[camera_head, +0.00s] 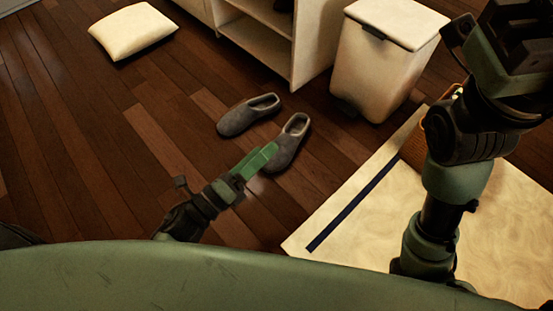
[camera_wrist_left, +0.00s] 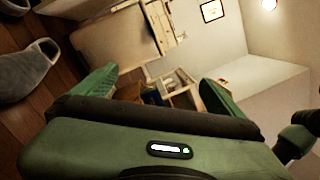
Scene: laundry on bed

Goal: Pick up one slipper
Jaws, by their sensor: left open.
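Two grey slippers lie on the dark wooden floor in the head view. One slipper (camera_head: 248,115) lies farther away and to the left. The other slipper (camera_head: 287,147) is nearer and to the right, its near end close to my left gripper in the picture. My left gripper (camera_head: 262,158) is green and open, with nothing seen between its fingers. In the left wrist view its fingers (camera_wrist_left: 155,90) are spread apart, and a grey slipper (camera_wrist_left: 25,72) lies outside them at the left. Another slipper is partly cut off at the top left corner. My right gripper's fingertips are not visible.
A white bin (camera_head: 383,65) and an open white shelf (camera_head: 262,38) stand behind the slippers. A cream cushion (camera_head: 131,30) lies at the back left. A cream rug (camera_head: 385,215) with a dark stripe covers the right. Floor left of the slippers is clear.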

